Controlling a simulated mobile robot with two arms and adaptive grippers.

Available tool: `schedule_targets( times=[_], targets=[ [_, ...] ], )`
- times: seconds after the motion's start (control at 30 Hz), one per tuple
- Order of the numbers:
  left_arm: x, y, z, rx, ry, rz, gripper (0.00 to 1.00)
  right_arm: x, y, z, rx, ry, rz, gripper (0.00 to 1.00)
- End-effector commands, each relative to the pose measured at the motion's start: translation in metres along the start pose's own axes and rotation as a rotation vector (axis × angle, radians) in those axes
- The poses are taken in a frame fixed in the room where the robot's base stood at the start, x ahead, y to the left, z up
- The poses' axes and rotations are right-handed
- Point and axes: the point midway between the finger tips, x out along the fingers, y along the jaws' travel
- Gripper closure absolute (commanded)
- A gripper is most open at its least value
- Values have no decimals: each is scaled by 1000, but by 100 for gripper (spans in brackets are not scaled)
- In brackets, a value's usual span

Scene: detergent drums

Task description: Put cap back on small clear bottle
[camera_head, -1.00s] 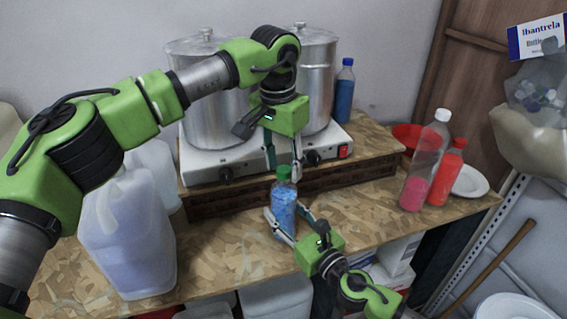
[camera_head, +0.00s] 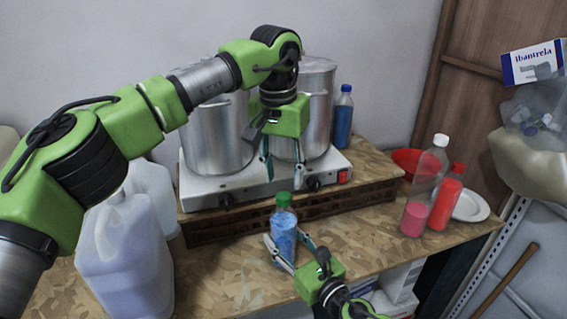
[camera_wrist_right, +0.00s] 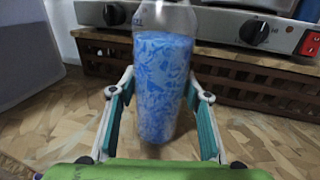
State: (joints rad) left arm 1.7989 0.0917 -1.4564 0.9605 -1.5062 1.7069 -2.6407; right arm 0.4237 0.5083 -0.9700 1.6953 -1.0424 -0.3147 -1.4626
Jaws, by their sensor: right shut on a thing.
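The small clear bottle (camera_head: 284,238) with blue contents is upright in front of the hot plate. The green cap (camera_head: 284,198) sits on its top in the head view. My right gripper (camera_head: 288,254) is shut on the bottle, one finger on each side. The right wrist view shows the bottle (camera_wrist_right: 162,80) between the fingers, with its top cut off. I cannot tell whether its base touches the table. My left gripper (camera_head: 283,172) is above the cap, pointing down. Its fingers are open, empty and apart from the cap.
The hot plate (camera_head: 235,187) with two metal pots stands behind on a wooden riser (camera_head: 340,192). Large pale jugs (camera_head: 125,260) are at the left. A blue bottle (camera_head: 343,120) stands at the back. A pink-filled bottle (camera_head: 415,215) and a red bottle (camera_head: 446,200) stand at the right.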

Motion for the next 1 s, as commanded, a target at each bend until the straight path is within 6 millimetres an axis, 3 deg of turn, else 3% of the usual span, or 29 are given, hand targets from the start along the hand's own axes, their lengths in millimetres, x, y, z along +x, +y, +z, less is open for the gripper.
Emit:
schedule_targets(
  times=[1.0],
  targets=[
    [-20, 0, -5, -2029, -37, -84, 63, 0, 0, 0, 1, 0, 1, 100]
  ],
)
